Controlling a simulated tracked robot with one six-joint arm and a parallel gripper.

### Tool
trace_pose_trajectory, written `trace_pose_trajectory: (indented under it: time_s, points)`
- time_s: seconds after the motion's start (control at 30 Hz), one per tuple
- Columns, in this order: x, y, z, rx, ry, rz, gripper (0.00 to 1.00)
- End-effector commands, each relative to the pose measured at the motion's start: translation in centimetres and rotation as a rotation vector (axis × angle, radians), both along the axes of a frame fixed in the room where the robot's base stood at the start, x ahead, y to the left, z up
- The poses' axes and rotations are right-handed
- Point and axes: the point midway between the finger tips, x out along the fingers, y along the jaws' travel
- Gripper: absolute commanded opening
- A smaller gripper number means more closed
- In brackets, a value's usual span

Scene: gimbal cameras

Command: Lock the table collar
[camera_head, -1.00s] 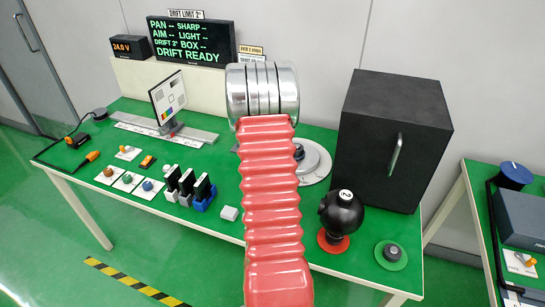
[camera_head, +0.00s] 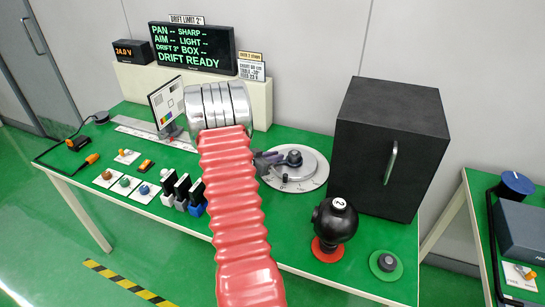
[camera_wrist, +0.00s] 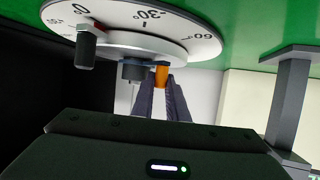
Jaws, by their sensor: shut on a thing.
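The round turntable with a white degree dial (camera_head: 318,180) sits on the green table, left of the black box. A dark knob (camera_head: 294,158) stands on its grey top. In the wrist view the table appears upside down, with the dial (camera_wrist: 185,22) marked 0°, 30° and 60°. In the head view my gripper (camera_head: 268,161) is at the turntable's left side, partly behind my red arm.
A black box (camera_head: 390,150) stands right of the turntable. A black ball-headed unit (camera_head: 335,222) on a red disc and a green disc (camera_head: 386,263) lie in front. A test chart (camera_head: 167,103) stands left, behind switches and blocks. The display reads DRIFT READY.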

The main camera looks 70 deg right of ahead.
Motion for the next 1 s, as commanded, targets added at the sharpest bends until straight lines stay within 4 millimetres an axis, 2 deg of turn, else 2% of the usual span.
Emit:
trace_pose_trajectory:
  time_s: [0.6,0.63,0.9,1.0]
  points:
    - [-0.14,-0.29,0.04,0.000,-0.001,-0.037,0.00]
    - [-0.14,-0.29,0.05,0.000,-0.001,-0.037,0.14]
    - [-0.32,-0.35,0.03,0.000,-0.001,-0.039,0.33]
    - [-0.37,-0.36,0.02,0.000,-0.001,-0.040,0.33]
